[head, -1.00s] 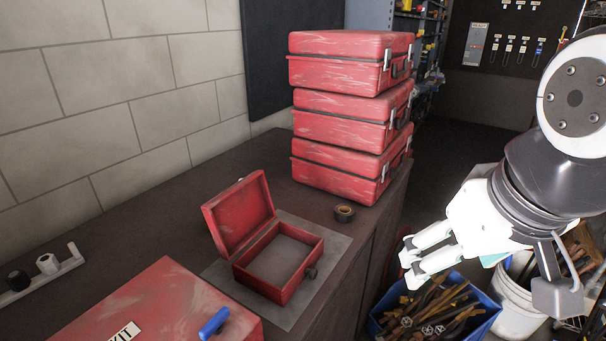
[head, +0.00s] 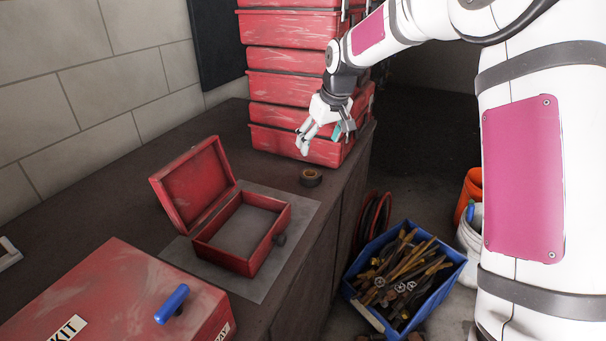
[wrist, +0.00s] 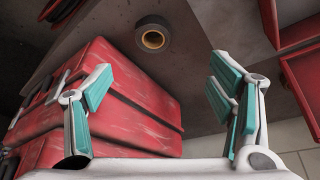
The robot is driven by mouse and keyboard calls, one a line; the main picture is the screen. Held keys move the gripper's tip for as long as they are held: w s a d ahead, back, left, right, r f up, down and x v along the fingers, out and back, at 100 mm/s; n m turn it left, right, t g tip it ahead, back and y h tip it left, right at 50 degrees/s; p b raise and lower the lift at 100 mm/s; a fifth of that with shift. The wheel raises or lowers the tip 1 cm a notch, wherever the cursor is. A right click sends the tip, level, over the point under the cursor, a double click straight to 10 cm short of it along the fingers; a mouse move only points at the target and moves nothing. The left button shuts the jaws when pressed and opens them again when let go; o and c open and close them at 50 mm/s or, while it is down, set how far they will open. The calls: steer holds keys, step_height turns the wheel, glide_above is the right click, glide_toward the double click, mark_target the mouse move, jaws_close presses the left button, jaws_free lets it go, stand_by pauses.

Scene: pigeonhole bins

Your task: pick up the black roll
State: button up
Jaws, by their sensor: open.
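The black roll (head: 311,177) lies flat on the dark bench top near its right edge, between the stacked red cases and the small open red box. Its tan inner ring shows. In the wrist view the black roll (wrist: 152,37) is near the top middle, beyond the fingertips and between their lines. My gripper (head: 303,146) is open and empty, above the roll and in front of the stack, fingers pointing down. In the wrist view my gripper (wrist: 160,85) has its teal pads wide apart. Nothing is between them.
The stacked red cases (head: 285,87) stand close behind my gripper. The open red box (head: 226,262) sits on a grey mat (head: 303,211) nearer the front. A closed red case (head: 110,295) lies at lower left. A blue crate of tools (head: 440,285) stands on the floor at right.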

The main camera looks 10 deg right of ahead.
glide_above(310, 174)
steer(key=s, duration=0.2)
step_height(310, 174, down, 10)
steer(key=shift+w+d+r, duration=0.1)
steer(key=shift+w+r, duration=0.05)
steer(key=shift+d+x, duration=0.15)
steer(key=shift+x, duration=1.2)
steer(key=shift+d+x, duration=0.1)
steer(key=shift+x, duration=1.25)
steer(key=c, duration=1.2)
